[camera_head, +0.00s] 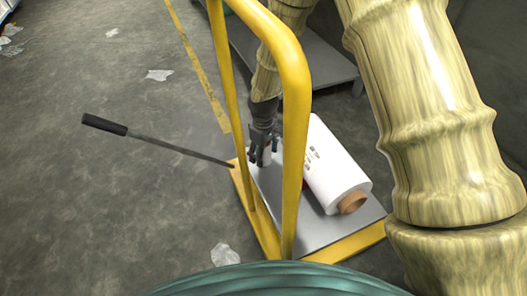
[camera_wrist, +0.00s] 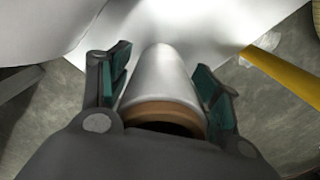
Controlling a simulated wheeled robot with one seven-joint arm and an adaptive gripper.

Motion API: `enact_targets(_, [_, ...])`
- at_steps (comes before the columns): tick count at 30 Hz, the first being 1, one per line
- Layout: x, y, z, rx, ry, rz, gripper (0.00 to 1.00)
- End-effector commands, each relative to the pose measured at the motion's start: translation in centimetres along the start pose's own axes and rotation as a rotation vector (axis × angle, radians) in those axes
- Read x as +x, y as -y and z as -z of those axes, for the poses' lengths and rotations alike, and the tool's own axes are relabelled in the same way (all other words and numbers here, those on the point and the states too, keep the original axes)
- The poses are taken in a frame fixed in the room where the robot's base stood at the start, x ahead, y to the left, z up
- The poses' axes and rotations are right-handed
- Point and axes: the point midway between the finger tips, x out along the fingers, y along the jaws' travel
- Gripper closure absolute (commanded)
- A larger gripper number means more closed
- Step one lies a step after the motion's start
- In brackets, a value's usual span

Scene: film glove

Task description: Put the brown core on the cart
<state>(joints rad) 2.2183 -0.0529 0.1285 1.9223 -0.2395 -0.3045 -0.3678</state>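In the head view, my gripper (camera_head: 262,152) points down over the cart's grey platform (camera_head: 318,228), close behind the yellow handle. A small pale thing (camera_head: 266,157) shows between its fingers. In the wrist view, a whitish cylinder with a brown core (camera_wrist: 160,113) at its near end lies between the green-padded fingers of my gripper (camera_wrist: 160,80). The fingers flank it closely; whether both pads press on it is not clear. Its far end meets a white surface, and any contact with the platform is hidden.
A large white film roll (camera_head: 333,165) with its own brown core end (camera_head: 352,202) lies on the cart's right side. The yellow handle (camera_head: 297,130) rises in front of my gripper. A black-gripped lever (camera_head: 160,143) sticks out left over open floor. Paper scraps lie about.

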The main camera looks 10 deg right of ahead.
Motion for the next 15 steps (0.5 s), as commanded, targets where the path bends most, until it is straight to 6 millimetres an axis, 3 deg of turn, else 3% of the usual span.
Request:
enact_targets(11, [-0.1, 0.0, 0.0, 0.000, 0.000, 0.000, 0.33])
enact_targets(15, [-1.6, 0.0, 0.0, 0.000, 0.000, -0.001, 0.33])
